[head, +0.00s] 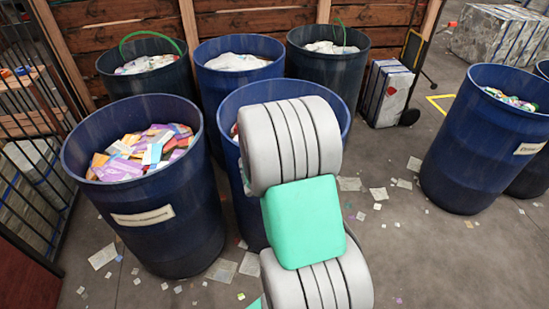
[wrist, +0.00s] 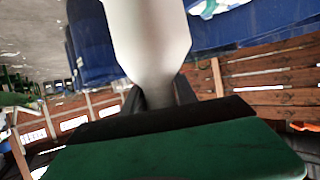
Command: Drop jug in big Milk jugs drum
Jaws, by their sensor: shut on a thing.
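A white jug (wrist: 148,35) fills the top middle of the wrist view, its narrow end toward me. My gripper (wrist: 160,92) is shut on that narrow end, with a dark finger on each side. In the head view my arm stands in front of the middle blue drum (head: 246,205) and hides the jug and gripper. No label reading Milk jugs can be made out, and that drum's front is mostly covered. A blue drum (head: 238,84) behind it holds whitish items. In the wrist view a blue surface (wrist: 245,22) lies beyond the jug at upper right.
A labelled blue drum (head: 140,228) of colourful boxes stands at left. Two dark drums (head: 150,83) (head: 330,72) with green hoops stand behind, before a wooden fence (head: 260,20). Another blue drum (head: 470,150) is at right. Open floor (head: 425,250) with scraps lies front right.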

